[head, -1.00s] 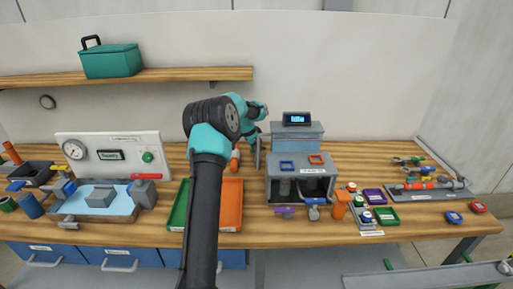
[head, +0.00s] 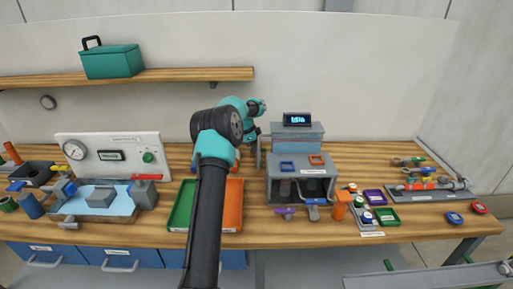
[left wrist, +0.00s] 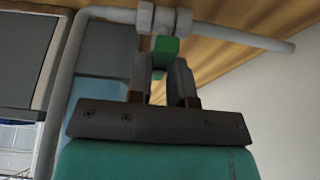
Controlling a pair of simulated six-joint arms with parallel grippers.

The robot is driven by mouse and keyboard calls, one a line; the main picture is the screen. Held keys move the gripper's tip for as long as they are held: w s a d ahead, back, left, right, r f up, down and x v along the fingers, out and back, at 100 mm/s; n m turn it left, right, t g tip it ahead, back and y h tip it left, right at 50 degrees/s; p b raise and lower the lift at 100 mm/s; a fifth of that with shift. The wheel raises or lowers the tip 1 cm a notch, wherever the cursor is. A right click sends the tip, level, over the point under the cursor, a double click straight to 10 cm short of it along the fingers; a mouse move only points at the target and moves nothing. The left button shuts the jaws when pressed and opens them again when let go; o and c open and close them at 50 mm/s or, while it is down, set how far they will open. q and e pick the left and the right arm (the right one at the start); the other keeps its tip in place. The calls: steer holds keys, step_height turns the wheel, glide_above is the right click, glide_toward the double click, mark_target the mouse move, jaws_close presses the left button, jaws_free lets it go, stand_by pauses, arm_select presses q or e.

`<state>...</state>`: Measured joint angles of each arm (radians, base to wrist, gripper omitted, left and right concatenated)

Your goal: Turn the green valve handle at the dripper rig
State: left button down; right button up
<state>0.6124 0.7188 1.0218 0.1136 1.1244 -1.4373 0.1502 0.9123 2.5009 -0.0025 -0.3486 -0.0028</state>
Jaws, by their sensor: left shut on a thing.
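The green valve handle (left wrist: 165,47) shows in the left wrist view, under a grey pipe fitting (left wrist: 160,18) on the dripper rig's pipework. My left gripper (left wrist: 160,75) is shut on this handle, with one dark finger on each side of it. In the head view the left gripper is at the left side of the grey rig (head: 300,187), and its fingertips and the handle are hard to make out there. The rig carries a blue-grey box with a lit display (head: 297,119) on top. My right gripper is not in view.
Left of my arm stands a white gauge panel (head: 128,142) behind a blue tray. Green (head: 181,210) and orange (head: 234,212) trays flank my forearm. Right of the rig are small coloured boxes and bottles, and a grey board (head: 430,193) with pipe parts.

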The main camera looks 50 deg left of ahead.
arm_select(q)
steer(key=c, duration=1)
jaws_free()
steer(key=shift+c, duration=0.2)
steer(key=v, duration=0.7)
steer(key=shift+r, duration=0.25)
